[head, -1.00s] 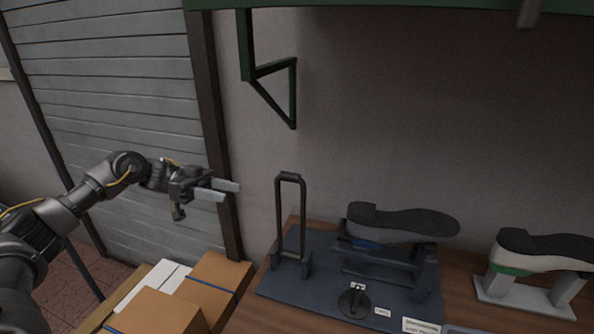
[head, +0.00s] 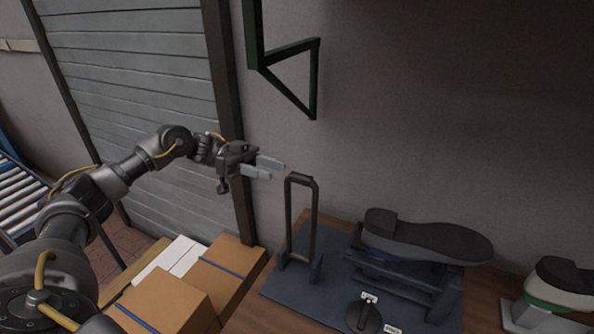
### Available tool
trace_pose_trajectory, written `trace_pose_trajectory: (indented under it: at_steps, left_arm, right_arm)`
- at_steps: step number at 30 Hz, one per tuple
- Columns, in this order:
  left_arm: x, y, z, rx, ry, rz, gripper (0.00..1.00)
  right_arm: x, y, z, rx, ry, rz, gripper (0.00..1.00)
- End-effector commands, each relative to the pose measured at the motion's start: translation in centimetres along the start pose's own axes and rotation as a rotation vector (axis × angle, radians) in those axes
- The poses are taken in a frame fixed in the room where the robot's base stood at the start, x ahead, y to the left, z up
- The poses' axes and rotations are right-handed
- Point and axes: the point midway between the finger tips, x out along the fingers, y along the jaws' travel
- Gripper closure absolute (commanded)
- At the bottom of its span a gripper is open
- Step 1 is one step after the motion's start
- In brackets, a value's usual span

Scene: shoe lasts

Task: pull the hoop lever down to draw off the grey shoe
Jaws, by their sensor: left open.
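The hoop lever (head: 289,222) stands upright at the left of a dark base plate (head: 287,287). It is a tall dark frame with a thicker grip bar across its top. The grey shoe (head: 425,238) sits sole up on the stand beside the lever, on the right. My left gripper (head: 270,168) is open and empty. Its light fingers point right, and in the picture their tips lie just left of the hoop's top bar. I cannot tell the gap in depth. My right gripper is not in view.
A round dark knob (head: 363,316) with small white labels is at the plate's front. Another shoe on a pale stand (head: 540,318) is at the right edge. Cardboard boxes (head: 228,266) stand at lower left. A green bracket (head: 313,80) juts from the wall above the lever.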

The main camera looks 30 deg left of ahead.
Motion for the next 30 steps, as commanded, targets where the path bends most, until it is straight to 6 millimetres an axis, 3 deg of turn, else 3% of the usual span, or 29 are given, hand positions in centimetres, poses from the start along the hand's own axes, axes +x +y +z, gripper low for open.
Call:
trace_pose_trajectory:
  at_steps: [3,12,24,30]
  left_arm:
    - [2.4,0.3,-0.5,-0.003,0.002,0.002,0.56]
    - [6.5,0.2,-0.3,-0.001,0.002,-0.003,0.56]
    - [7.3,0.1,0.0,-0.001,0.001,-0.005,0.56]
    - [7.3,0.1,0.0,-0.001,0.001,-0.006,0.79]
  right_arm:
    - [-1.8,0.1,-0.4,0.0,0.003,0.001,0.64]
    - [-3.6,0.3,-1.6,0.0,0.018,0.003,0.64]
    - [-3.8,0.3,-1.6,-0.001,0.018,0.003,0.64]
    - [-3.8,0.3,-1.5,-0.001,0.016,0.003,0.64]
